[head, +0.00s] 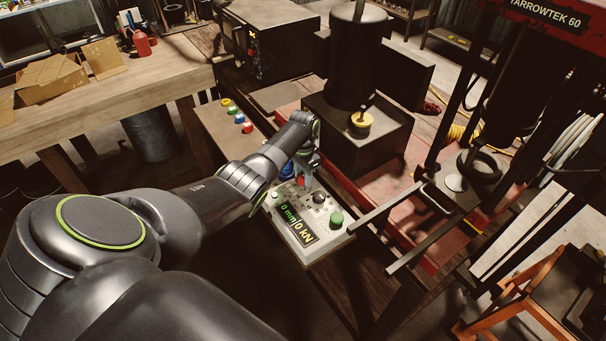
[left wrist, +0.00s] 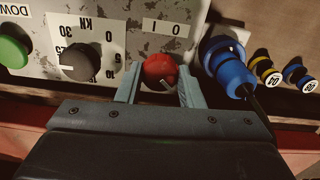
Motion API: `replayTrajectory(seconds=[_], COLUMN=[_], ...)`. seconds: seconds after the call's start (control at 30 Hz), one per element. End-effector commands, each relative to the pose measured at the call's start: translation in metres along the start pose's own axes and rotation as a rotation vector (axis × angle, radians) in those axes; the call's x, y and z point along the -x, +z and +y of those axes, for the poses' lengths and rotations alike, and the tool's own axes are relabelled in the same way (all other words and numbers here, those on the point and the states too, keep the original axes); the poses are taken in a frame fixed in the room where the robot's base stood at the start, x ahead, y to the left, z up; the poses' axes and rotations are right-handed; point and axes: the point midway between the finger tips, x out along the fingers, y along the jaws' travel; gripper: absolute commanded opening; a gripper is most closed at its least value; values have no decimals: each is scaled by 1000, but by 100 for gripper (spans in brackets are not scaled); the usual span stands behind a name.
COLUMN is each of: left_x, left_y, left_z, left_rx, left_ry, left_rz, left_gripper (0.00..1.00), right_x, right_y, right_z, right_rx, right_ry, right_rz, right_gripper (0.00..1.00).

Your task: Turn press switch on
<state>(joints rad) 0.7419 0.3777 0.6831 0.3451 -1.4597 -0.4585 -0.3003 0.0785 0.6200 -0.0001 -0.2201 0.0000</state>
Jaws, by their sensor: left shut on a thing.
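The press control box (head: 292,232) is pale with a lit green display reading "0 mm/0 kN". Its red rotary switch (left wrist: 159,72) sits under a white label marked "I" and "0" in the left wrist view. My left gripper (left wrist: 161,88) has its two fingers on either side of the red knob, shut on it. A pale mark shows on the knob; I cannot tell which label it points to. In the head view my left gripper (head: 304,180) is at the box's far edge, partly hiding the switch. My right gripper is not in view.
A black dial (left wrist: 80,61) and a green button (left wrist: 12,52) are beside the switch. A blue connector with a cable (left wrist: 228,66) sits close on the other side. The red press frame (head: 535,25) stands at right. A workbench (head: 150,80) is at back left.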

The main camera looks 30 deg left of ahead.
Motion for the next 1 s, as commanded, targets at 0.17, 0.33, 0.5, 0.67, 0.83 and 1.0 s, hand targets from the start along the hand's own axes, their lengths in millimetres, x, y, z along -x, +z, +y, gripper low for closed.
replayTrajectory(seconds=[0.17,0.33,0.5,0.67,0.83,1.0], left_x=[2,2,2,2,2,1], left_y=[-2,-2,-2,-2,-2,-1], left_z=[-1,-1,-1,-1,-1,0], left_rx=[-56,-79,-84,-84,-83,-82], left_ry=[-3,-3,-3,-3,-3,-2], left_rz=[5,6,5,5,5,3], left_gripper=[11,11,11,11,47,56], right_x=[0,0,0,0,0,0], right_y=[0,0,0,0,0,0], right_z=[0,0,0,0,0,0], right_rx=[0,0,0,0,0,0], right_ry=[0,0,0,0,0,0], right_rz=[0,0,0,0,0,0], right_gripper=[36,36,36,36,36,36])
